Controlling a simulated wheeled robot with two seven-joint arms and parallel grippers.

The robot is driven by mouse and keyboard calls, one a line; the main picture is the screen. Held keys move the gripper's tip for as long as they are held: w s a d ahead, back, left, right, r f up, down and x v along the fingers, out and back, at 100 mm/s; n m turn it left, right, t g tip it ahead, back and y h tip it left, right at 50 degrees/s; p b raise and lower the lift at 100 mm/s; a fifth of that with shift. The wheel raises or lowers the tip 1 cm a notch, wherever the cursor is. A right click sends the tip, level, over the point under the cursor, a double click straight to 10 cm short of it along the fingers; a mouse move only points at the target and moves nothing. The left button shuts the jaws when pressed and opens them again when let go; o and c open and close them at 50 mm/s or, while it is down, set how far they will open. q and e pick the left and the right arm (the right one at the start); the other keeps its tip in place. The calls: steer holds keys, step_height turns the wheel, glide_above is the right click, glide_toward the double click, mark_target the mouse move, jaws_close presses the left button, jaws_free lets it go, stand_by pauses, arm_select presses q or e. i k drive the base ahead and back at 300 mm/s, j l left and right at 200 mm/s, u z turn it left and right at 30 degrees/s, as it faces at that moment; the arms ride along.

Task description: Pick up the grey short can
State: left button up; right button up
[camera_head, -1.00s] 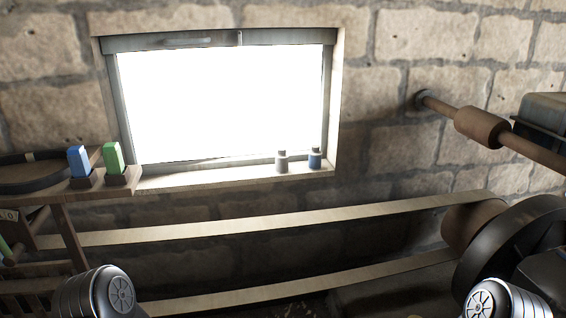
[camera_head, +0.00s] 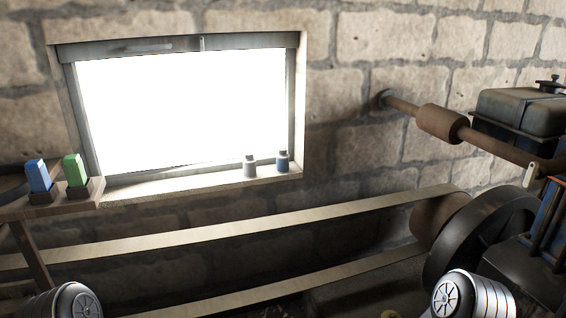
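A small grey can (camera_head: 250,166) with a darker cap stands upright on the window sill (camera_head: 200,187). A blue can (camera_head: 283,161) of similar size stands just to its right, with a small gap between them. Only rounded metal parts of my two arms show at the bottom left and bottom right edges. Neither gripper is in the view, and both cans are apart from my arms.
A long belt (camera_head: 250,228) runs below the window to a dark wheel (camera_head: 480,235) of the engine at the right. A wooden shelf (camera_head: 85,203) at the left holds a blue block (camera_head: 37,175) and a green block (camera_head: 75,170). A horizontal pipe (camera_head: 442,123) meets the stone wall.

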mark_target(249, 165)
steer(key=i+j, duration=0.65)
steer(key=i, duration=0.25)
steer(key=z, duration=1.35)
